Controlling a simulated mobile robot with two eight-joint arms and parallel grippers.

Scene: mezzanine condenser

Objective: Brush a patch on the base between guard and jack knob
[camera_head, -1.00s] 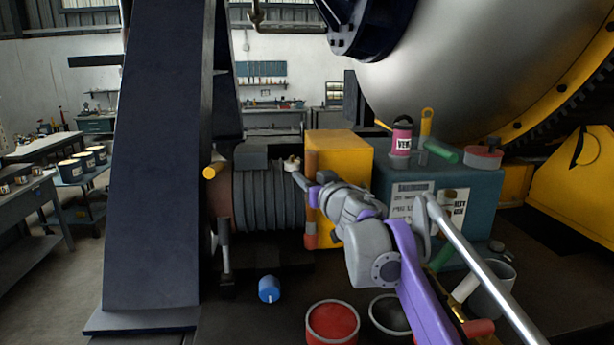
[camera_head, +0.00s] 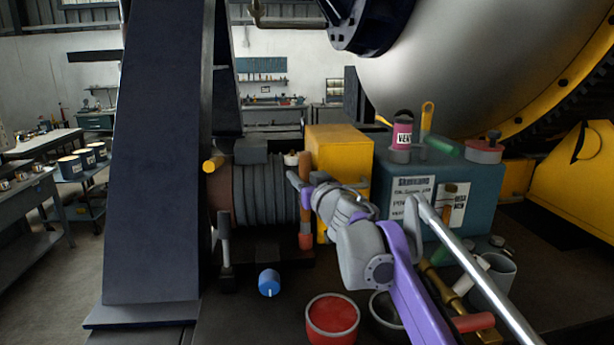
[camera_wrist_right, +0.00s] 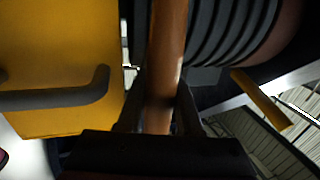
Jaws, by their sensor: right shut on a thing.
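My right gripper (camera_head: 304,190) is shut on a brush with an orange-brown handle (camera_head: 305,170). The brush is nearly upright, with its red end (camera_head: 306,241) down, in front of the gap between the yellow box-like guard (camera_head: 345,165) and the grey ribbed drum (camera_head: 262,195). In the right wrist view the handle (camera_wrist_right: 165,60) runs between the fingers. I cannot tell whether the red end touches the dark base (camera_head: 262,245). A blue knob (camera_head: 269,283), perhaps the jack knob, is at the lower left. I make out no patch. My left gripper is not in view.
A red-filled can (camera_head: 332,318) and a dark can (camera_head: 385,305) stand in front. A teal box (camera_head: 480,190) with labels and a pink bottle (camera_head: 402,136) is at the right. A dark blue column (camera_head: 155,170) blocks the left.

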